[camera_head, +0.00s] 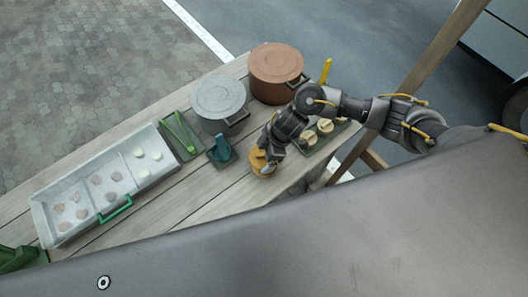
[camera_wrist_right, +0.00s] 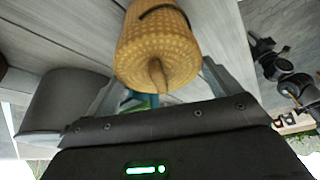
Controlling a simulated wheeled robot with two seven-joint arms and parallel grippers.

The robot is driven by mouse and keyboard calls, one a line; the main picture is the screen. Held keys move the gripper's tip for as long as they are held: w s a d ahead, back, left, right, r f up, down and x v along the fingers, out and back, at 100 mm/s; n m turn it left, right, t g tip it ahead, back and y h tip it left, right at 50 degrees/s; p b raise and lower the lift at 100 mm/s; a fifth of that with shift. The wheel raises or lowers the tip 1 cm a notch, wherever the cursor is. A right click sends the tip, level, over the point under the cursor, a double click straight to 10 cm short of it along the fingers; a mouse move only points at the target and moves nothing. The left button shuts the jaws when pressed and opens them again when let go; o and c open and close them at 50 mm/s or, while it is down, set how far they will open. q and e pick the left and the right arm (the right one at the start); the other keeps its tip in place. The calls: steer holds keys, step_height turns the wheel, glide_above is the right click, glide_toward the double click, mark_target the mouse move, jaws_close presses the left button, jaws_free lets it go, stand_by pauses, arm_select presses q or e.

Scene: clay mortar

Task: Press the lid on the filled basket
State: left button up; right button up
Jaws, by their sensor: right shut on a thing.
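The woven tan basket (camera_head: 259,167) stands on the wooden table, just below my right gripper (camera_head: 268,152). In the right wrist view, the round woven lid (camera_wrist_right: 150,62) faces the camera with its pointed knob, and a dark band crosses the woven surface behind it. The fingers of my right gripper (camera_wrist_right: 160,82) lie on either side of the lid, shut on it. The lid and basket look together; the seam and the filling are hidden. My left gripper is not in view.
Left of the basket stand a teal holder (camera_head: 222,152), a grey lidded pot (camera_head: 220,97), a green tray with tongs (camera_head: 180,135) and a metal tray (camera_head: 65,237) with several round pieces. A brown pot (camera_head: 276,66) is behind; a dark tray (camera_head: 343,124) with small tan items is right.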

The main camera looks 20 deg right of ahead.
steer(key=shift+f, duration=0.15)
stand_by(0.5)
steer(key=o, duration=0.7)
step_height(320, 180, up, 3)
steer(key=p, duration=0.4)
steer(key=shift+r, duration=0.2)
steer(key=shift+r+p, duration=0.3)
steer(key=shift+r, duration=1)
